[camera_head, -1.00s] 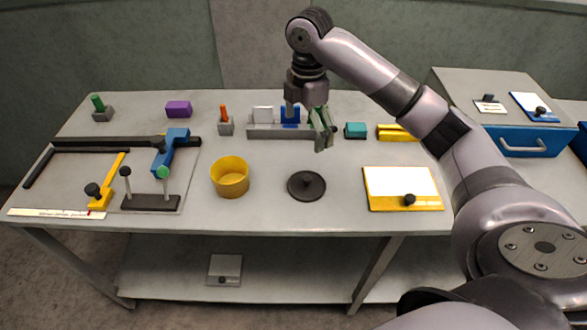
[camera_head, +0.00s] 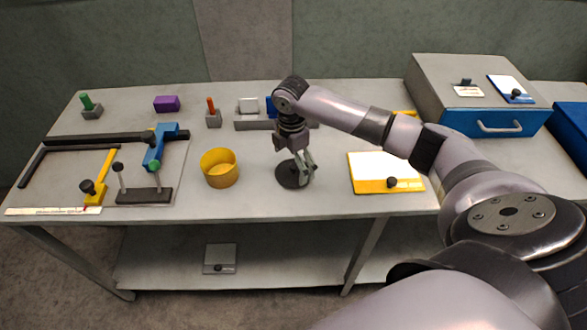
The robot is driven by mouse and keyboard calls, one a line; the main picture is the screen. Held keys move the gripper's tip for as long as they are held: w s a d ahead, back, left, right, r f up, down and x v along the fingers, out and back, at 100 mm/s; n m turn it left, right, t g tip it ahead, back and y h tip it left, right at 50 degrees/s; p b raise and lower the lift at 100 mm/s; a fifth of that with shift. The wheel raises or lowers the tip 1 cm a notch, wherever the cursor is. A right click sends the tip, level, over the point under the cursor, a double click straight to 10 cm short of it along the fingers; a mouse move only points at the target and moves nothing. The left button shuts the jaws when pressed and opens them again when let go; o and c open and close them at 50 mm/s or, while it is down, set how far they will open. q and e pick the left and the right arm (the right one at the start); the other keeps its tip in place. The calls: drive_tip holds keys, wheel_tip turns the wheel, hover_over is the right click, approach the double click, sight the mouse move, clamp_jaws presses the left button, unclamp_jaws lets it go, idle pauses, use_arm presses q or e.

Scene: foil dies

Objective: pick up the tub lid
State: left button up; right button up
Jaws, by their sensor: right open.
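The tub lid is a dark round disc (camera_head: 287,179) with a knob, lying on the table right of the yellow tub (camera_head: 220,169). My right gripper (camera_head: 299,168) is open and points down at the lid. It covers the lid's knob and right part, so I cannot tell whether the fingers touch it. The tub stands upright with its top open. My left gripper is not in view.
A yellow-edged white board with a black knob (camera_head: 391,183) lies to the right of the lid. A grey rack (camera_head: 253,124) stands behind my gripper. The blue and yellow frame fixture (camera_head: 160,150) fills the left.

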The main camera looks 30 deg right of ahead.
wheel_tip(320, 180, down, 2)
drive_tip(key=shift+f, duration=0.15)
drive_tip(key=shift+c, duration=0.6)
drive_tip(key=c, duration=0.8)
drive_tip(key=shift+s, duration=0.3)
drive_tip(key=c, duration=0.8)
drive_tip(key=shift+a, duration=0.1)
